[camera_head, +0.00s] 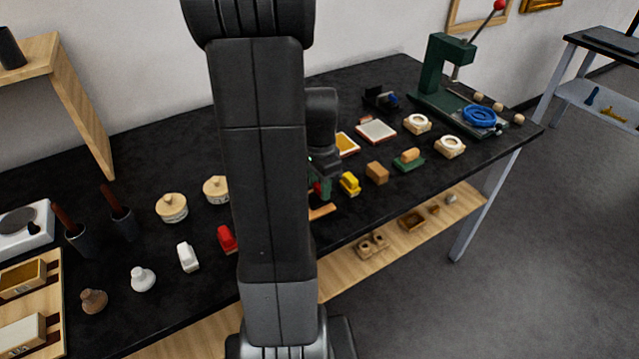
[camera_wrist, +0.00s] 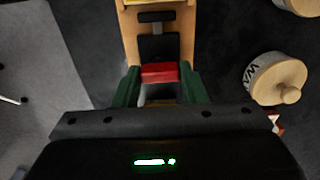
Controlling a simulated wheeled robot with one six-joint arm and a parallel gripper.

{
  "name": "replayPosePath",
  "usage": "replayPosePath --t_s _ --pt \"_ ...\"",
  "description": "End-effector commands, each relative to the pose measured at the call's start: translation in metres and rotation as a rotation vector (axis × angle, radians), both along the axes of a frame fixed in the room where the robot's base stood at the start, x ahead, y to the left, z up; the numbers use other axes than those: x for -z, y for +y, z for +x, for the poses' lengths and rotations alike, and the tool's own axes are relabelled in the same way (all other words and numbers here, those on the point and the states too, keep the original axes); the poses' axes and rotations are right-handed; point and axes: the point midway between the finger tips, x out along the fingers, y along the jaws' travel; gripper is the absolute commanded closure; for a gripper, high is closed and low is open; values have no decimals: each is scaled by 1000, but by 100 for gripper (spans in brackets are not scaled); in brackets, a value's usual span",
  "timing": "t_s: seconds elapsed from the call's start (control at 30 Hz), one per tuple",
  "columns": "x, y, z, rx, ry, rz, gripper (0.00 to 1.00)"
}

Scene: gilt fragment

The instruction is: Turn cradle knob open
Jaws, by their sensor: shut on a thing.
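The wooden cradle (camera_wrist: 131,40) runs up the middle of the wrist view, with a black piece (camera_wrist: 157,47) set in it. A red knob (camera_wrist: 158,72) sits at its near end. My gripper (camera_wrist: 160,82) has its green fingers on either side of the red knob and is shut on it. The knob's lower part and its turn angle cannot be made out. In the head view my arm hides most of the cradle; a wooden edge (camera_head: 322,211) and a bit of red (camera_head: 318,188) show beside it.
A lidded wooden pot (camera_wrist: 276,78) stands right of the cradle in the wrist view. In the head view a yellow block (camera_head: 349,183), a wooden block (camera_head: 377,172) and a red object (camera_head: 227,238) stand close on the black bench (camera_head: 170,290). A green press (camera_head: 432,75) stands at the back right.

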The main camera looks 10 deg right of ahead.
Motion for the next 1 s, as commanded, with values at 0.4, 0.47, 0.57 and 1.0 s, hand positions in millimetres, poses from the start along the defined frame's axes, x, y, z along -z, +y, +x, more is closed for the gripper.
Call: replayPosePath --t_s 0.4,0.47,0.57,1.0 --pt "0 0 0 36 -1 -1 85" --pt "0 0 0 36 -1 -1 85" --pt "0 0 0 35 -1 -1 85" --pt "-1 0 0 34 -1 -1 40"
